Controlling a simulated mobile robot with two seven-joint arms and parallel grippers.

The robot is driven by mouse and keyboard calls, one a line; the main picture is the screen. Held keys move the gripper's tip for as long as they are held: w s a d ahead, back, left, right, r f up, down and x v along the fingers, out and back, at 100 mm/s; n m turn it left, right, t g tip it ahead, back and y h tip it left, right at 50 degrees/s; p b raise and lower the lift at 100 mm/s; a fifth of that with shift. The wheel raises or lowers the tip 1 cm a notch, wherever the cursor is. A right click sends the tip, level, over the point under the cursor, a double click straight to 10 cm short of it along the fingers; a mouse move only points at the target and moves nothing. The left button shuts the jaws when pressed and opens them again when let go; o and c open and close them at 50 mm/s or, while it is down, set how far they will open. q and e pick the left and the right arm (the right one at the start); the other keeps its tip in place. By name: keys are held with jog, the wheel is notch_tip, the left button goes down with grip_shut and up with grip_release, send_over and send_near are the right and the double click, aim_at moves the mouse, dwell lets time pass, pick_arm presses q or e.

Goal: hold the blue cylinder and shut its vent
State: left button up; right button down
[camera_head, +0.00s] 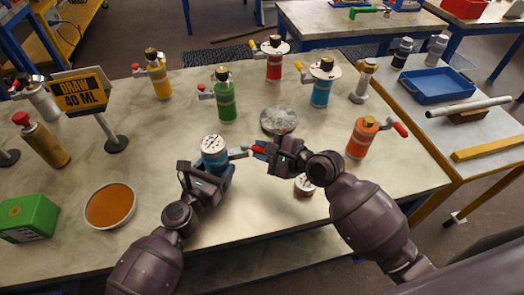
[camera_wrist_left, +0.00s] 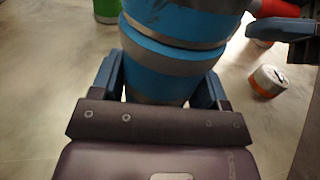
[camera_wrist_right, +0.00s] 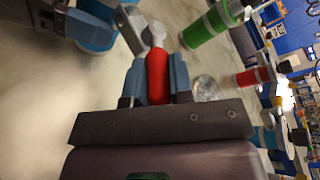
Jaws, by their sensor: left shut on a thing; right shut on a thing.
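A blue cylinder (camera_head: 214,156) with a white flanged top stands upright near the front middle of the table. My left gripper (camera_head: 206,174) is shut around its body; the left wrist view shows the fingers on either side of the blue and grey bands (camera_wrist_left: 170,60). A vent lever with a red grip (camera_wrist_right: 157,76) sticks out to the right of the cylinder in the head view. My right gripper (camera_head: 268,150) is shut on that red grip. In the right wrist view a grey metal stem runs from the grip towards the blue cylinder (camera_wrist_right: 95,28). The vent opening itself cannot be made out.
Another blue vessel (camera_head: 321,92) with a yellow lever stands behind. A green vessel (camera_head: 225,103), a red one (camera_head: 274,66) and an orange one (camera_head: 361,140) stand around. A small white-topped container (camera_head: 304,187) is close to my right arm. A round grey disc (camera_head: 278,121) lies behind the grippers.

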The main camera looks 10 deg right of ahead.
jog(key=shift+w+d+f+n+g+y, duration=0.1)
jog(key=shift+w+n+g+y, duration=0.3)
jog(key=shift+n+g+y, duration=0.5)
jog(key=shift+w+d+r+n+g+y, duration=0.1)
jog(key=shift+w+n+g+y, duration=0.35)
jog(key=shift+n+g, duration=0.75)
jog(key=shift+w+d+f+n+g+y, duration=0.1)
jog(key=shift+w+n+g+y, duration=0.25)
jog(key=shift+n+g+y, duration=0.7)
jog(key=shift+g+h, duration=0.3)
jog(key=shift+g, duration=0.15)
jog(key=c, duration=1)
grip_release()
jog(key=shift+d, duration=0.1)
jog(key=v, duration=1.1)
jog(key=shift+d, duration=0.35)
jog(key=shift+s, duration=0.15)
